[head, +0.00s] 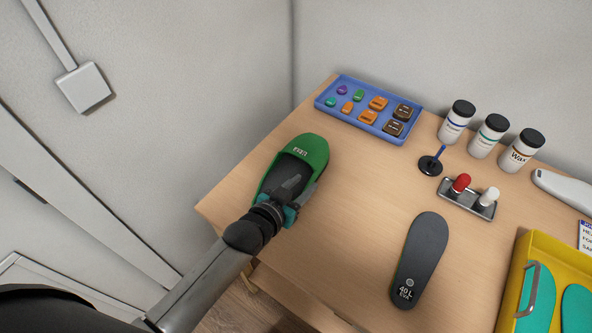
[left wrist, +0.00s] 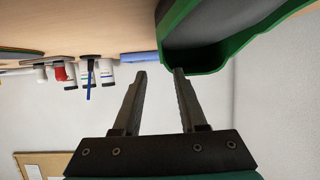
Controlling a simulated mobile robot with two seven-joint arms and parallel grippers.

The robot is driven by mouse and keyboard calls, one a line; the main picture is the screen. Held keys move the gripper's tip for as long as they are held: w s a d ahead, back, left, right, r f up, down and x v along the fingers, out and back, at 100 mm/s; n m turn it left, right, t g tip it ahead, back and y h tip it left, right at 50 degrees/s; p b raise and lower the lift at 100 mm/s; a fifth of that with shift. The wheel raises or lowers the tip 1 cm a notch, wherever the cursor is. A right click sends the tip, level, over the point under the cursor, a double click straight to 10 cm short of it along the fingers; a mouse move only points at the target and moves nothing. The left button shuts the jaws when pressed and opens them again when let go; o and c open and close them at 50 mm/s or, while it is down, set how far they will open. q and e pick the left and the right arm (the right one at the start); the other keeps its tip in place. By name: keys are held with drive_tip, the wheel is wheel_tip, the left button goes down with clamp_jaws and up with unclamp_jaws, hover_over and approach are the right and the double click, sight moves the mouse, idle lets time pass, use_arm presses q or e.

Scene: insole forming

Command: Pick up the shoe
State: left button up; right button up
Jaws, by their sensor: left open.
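The green shoe (head: 318,149) lies on the left part of the wooden table, its dark opening toward the front left. My left gripper (head: 291,184) is open over that opening and hides part of it. In the left wrist view the shoe (left wrist: 240,45) fills the upper right. The left gripper's fingers (left wrist: 160,73) stand apart there, with the shoe's near side edge seen between the tips and one tip overlapping the opening. I cannot tell whether either finger touches the shoe. My right gripper is not in view.
A blue tray (head: 337,113) of small coloured pieces sits behind the shoe. A dark insole (head: 420,252), a small stand (head: 430,166), a metal holder (head: 479,208), several bottles (head: 457,122) and a yellow tray (head: 508,287) lie rightward. The wooden table (head: 355,222) is bare between shoe and insole.

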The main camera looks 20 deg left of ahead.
sight(314, 174)
use_arm(q)
drive_tip(key=shift+b+x, duration=0.55)
drive_tip(key=shift+x, duration=2.05)
drive_tip(key=shift+a+f, duration=0.15)
clamp_jaws()
